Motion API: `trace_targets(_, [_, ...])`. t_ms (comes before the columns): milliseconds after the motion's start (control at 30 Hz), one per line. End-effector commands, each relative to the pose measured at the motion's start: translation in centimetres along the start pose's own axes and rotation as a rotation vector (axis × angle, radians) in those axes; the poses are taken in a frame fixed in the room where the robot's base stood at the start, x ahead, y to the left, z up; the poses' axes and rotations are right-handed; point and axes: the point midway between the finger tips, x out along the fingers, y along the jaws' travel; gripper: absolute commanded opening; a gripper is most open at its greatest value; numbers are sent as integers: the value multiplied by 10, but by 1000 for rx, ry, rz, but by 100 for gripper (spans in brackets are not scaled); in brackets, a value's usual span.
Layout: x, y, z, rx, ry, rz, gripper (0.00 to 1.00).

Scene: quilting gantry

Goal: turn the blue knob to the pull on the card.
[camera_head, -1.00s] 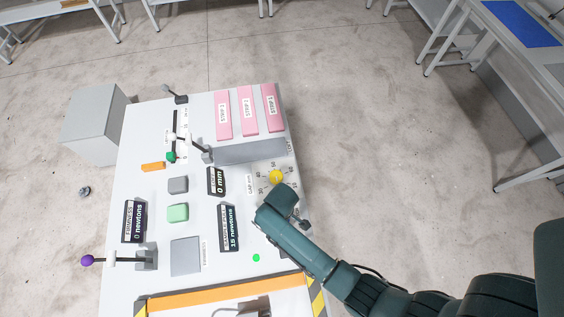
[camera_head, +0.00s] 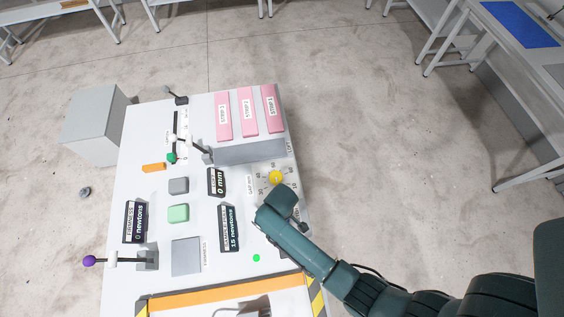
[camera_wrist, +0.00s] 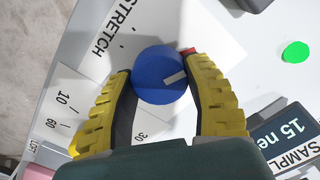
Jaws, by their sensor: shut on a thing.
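The blue knob (camera_wrist: 155,74) is in the middle of the wrist view, on a white dial plate lettered STRETCH. Its white pointer line aims right in that view. My gripper (camera_wrist: 158,78) has its yellow ribbed fingers shut on the knob from both sides. In the head view, my arm's end hides the knob. A dark display (camera_head: 229,229) reads 15 newtons, and it shows partly in the wrist view (camera_wrist: 290,135). Another display (camera_head: 135,222) reads 0 newtons. I cannot pick out a separate card for certain.
A yellow knob (camera_head: 276,177) on its own dial sits just beyond my gripper. Pink strips (camera_head: 247,112), a grey block (camera_head: 250,150), a green button (camera_head: 178,213) and a purple-ended lever (camera_head: 89,260) are on the panel. A green light (camera_head: 256,258) is lit.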

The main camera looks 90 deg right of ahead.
Motion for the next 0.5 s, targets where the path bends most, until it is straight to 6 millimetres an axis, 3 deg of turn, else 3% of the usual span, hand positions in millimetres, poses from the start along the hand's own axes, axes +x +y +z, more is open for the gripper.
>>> trace_targets(500, [-2,0,1,446,-2,-1,16])
